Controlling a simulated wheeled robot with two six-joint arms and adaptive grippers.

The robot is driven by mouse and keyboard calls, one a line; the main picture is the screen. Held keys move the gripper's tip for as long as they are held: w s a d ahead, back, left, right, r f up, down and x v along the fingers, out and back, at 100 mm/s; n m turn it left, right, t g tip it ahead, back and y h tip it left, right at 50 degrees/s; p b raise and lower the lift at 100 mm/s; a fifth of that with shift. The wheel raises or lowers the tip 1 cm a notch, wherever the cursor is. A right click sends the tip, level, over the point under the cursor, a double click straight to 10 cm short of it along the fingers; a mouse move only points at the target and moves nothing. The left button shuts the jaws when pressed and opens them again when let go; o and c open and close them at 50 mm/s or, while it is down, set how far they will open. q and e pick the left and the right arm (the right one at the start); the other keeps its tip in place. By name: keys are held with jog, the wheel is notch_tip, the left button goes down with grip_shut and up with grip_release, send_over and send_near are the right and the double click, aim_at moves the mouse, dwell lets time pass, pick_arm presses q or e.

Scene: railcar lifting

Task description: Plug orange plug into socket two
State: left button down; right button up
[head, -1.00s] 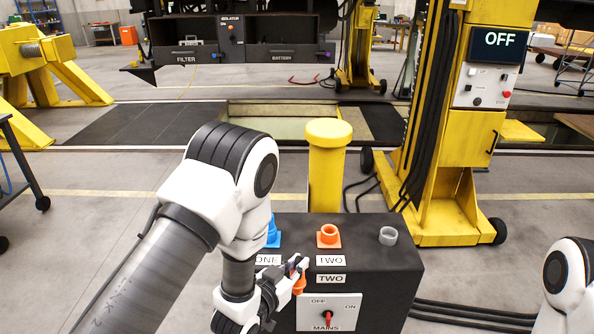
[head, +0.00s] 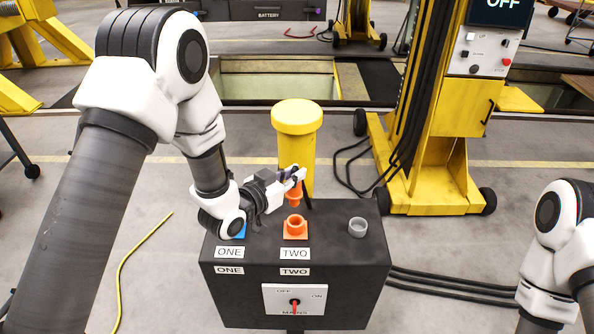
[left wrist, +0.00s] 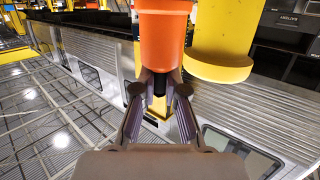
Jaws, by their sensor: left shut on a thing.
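The orange plug (head: 293,197) hangs from my left gripper (head: 296,177), which is shut on it. In the head view the plug is just above and apart from the orange socket two (head: 295,228) on top of the black box (head: 330,222). The plug looks roughly upright. In the left wrist view the orange body (left wrist: 163,45) is beyond my closed finger pads (left wrist: 160,88). The blue socket one (head: 241,231) is mostly hidden behind my left wrist. My right arm shows at the right edge, but its gripper is out of view.
A grey socket (head: 358,227) sits to the right on the box. A yellow post (head: 297,130) stands behind it. The mains switch (head: 295,300) is on the box front. A yellow lifting jack (head: 450,130) and black cables (head: 450,283) are to the right.

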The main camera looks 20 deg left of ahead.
aim_at(288, 196)
pick_arm(q)
jog(key=shift+s, duration=0.2)
jog(key=w+f+b, duration=0.2)
jog(key=f, duration=0.1)
jog(key=shift+w+a+f, duration=0.1)
jog(key=shift+w+f, duration=0.05)
jog(key=shift+f, duration=0.15)
jog(key=shift+s+f+b, duration=0.25)
jog(key=shift+f+b, duration=0.55)
jog(key=shift+b, duration=0.25)
jog(key=shift+s+f+b, duration=0.3)
jog(key=shift+f+b, duration=0.15)
jog(key=shift+b, duration=0.05)
jog(key=shift+w+f, duration=0.25)
jog(key=shift+w, duration=0.1)
jog(key=shift+s+r, duration=0.15)
jog(key=shift+s, duration=0.1)
pick_arm(e)
jog(key=f, duration=0.5)
jog(key=shift+w+f, duration=0.3)
jog(key=shift+w, duration=0.1)
pick_arm(q)
jog(key=shift+w, duration=0.2)
pick_arm(e)
jog(key=shift+w+f, duration=0.1)
